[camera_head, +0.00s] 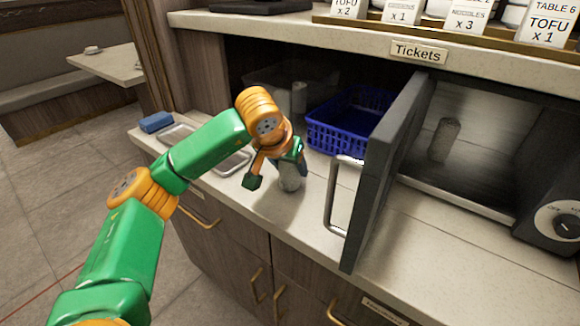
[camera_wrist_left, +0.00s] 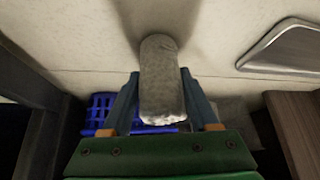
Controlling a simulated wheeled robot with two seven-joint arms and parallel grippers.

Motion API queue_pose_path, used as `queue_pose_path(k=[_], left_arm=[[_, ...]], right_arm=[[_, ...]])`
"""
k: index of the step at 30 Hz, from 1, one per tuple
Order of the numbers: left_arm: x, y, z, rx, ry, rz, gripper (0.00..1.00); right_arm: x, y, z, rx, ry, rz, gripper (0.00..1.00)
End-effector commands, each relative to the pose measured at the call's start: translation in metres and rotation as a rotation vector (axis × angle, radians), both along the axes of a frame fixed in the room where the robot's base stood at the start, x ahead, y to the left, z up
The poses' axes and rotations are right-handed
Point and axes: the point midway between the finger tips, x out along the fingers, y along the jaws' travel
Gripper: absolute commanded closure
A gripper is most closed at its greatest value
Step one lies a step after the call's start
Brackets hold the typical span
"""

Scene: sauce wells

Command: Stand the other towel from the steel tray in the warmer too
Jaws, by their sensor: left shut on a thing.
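My left gripper (camera_head: 287,168) is shut on a grey rolled towel (camera_head: 290,182), which hangs roughly upright over the counter. In the left wrist view the towel (camera_wrist_left: 160,78) sits between the two fingers; whether its lower end touches the counter I cannot tell. The warmer (camera_head: 480,125) is at the right with its dark door (camera_head: 385,165) swung open towards me. Another grey rolled towel (camera_head: 443,140) stands upright inside it. The steel tray (camera_head: 236,164) lies on the counter left of my gripper, partly hidden by my arm; its visible part is empty. My right gripper is not in view.
A blue basket (camera_head: 330,137) stands behind my gripper, left of the warmer door. A blue sponge-like block (camera_head: 156,122) lies at the counter's left end. The open door with its handle (camera_head: 340,205) stands between the held towel and the warmer opening. A ticket shelf runs above.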

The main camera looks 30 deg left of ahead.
Motion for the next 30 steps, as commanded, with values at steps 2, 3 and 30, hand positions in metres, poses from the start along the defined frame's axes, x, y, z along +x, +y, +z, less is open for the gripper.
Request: queue_pose_path(k=[2,3,30], left_arm=[[0.000,0.000,0.001,-0.001,-0.001,-0.001,0.95],[0.000,0.000,0.001,-0.001,-0.001,-0.001,0.95],[-0.023,-0.005,0.040,-0.002,-0.007,-0.002,0.10]], right_arm=[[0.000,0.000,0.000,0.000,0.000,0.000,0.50],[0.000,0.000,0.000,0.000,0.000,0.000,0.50],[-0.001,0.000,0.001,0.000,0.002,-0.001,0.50]])
